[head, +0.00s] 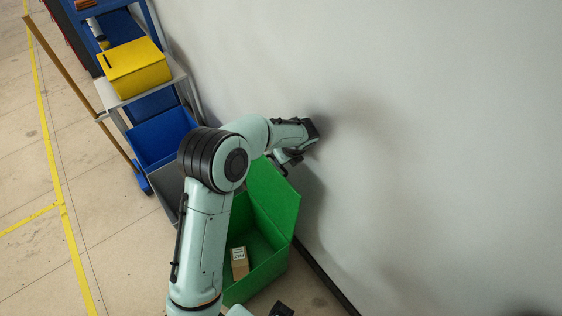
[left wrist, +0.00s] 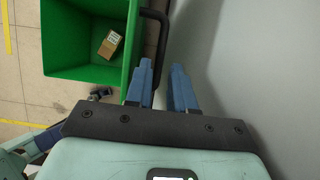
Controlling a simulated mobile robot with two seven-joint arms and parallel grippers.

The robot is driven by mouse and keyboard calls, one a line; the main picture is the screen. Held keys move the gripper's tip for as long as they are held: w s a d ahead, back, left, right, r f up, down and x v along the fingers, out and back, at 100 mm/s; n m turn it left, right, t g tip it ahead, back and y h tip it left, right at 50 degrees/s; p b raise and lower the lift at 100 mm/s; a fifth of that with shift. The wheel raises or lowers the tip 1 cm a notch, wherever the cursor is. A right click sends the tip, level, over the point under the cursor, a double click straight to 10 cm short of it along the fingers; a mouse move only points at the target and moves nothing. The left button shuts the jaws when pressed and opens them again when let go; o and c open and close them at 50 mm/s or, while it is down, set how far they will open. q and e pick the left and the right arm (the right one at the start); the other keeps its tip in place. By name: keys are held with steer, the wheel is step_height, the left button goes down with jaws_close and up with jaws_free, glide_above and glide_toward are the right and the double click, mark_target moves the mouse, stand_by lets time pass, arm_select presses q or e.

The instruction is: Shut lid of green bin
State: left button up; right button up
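The green bin (head: 281,259) stands on the floor against the wall, with a small cardboard box (head: 239,262) inside. Its lid (head: 272,195) is open and raised on the wall side. In the left wrist view the bin (left wrist: 60,72) and box (left wrist: 110,44) show from above, and a black handle (left wrist: 163,30) sticks out beside the raised green panel. My left gripper (head: 291,158) is near the wall, above the lid. Its blue fingers (left wrist: 163,64) are apart, close to the handle; I cannot tell whether the handle is between them. My right gripper is not clearly in view.
A shelf cart with a blue bin (head: 158,135) and a yellow box (head: 136,68) stands left of the green bin. A broom handle (head: 85,95) leans against it. The wall (head: 430,130) is close on the right. Open floor (head: 115,230) lies to the left.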

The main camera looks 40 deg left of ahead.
arm_select(q)
steer(key=shift+x, duration=1.65)
jaws_close()
